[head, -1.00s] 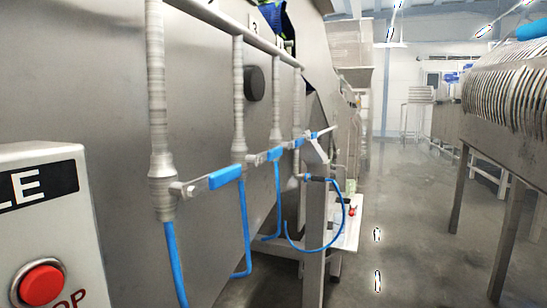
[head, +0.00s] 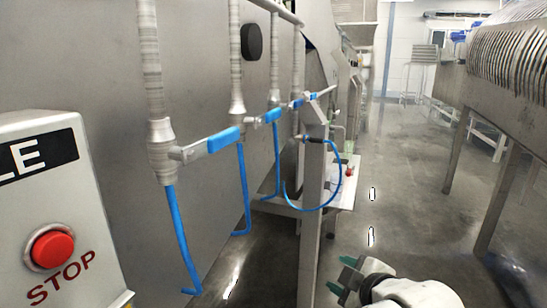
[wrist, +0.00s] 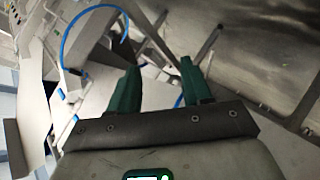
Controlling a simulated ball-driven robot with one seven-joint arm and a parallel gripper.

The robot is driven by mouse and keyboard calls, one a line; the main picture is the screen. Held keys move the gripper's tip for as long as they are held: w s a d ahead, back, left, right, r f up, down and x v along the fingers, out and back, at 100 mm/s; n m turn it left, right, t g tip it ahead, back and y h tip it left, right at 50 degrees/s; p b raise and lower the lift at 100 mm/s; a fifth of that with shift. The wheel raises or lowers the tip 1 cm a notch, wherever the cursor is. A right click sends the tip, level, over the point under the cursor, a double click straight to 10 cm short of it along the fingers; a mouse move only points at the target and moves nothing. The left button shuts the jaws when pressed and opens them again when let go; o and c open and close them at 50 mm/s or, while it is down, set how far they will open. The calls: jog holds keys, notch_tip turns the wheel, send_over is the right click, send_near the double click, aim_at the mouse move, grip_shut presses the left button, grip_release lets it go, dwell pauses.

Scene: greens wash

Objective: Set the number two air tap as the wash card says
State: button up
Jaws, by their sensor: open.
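Air taps with blue lever handles sit on vertical pipes along the steel machine side in the head view. The nearest tap (head: 224,139) has its lever pointing right, across its pipe. A second tap (head: 270,116) and a third tap (head: 297,102) stand further back, their levers also sticking out sideways. No number plates show now, so I cannot tell which tap is number two. No readable wash card shows. My gripper (head: 341,275) is low at the bottom right of the head view, well apart from the taps. Its green fingers are open and empty in the wrist view (wrist: 160,85).
A control box with a red STOP button (head: 51,248) stands at near left. A steel post (head: 312,220) with a looped blue hose (head: 338,190) stands between the taps and my gripper. A ribbed machine (head: 510,60) is at right. The floor between is clear.

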jog(key=w+a+r+n+t+y, duration=0.1)
jog(key=w+a+r+n, duration=0.15)
jog(key=r, duration=0.45)
jog(key=w+a+r+n+t+y, duration=0.1)
jog(key=w+a+r+n+t, duration=0.15)
jog(key=r, duration=0.35)
jog(key=n+t+y+p, duration=0.1)
jog(key=n+t+y, duration=0.1)
jog(key=n, duration=0.2)
send_near(275, 116)
jog(key=w, duration=0.1)
jog(key=shift+g, duration=0.25)
jog(key=p+x, duration=0.2)
jog(key=x, duration=0.8)
jog(key=shift+w+a+r+p, duration=0.1)
jog(key=shift+a+r+p, duration=0.1)
jog(key=shift+p, duration=0.15)
jog(key=shift+c, duration=0.4)
grip_shut()
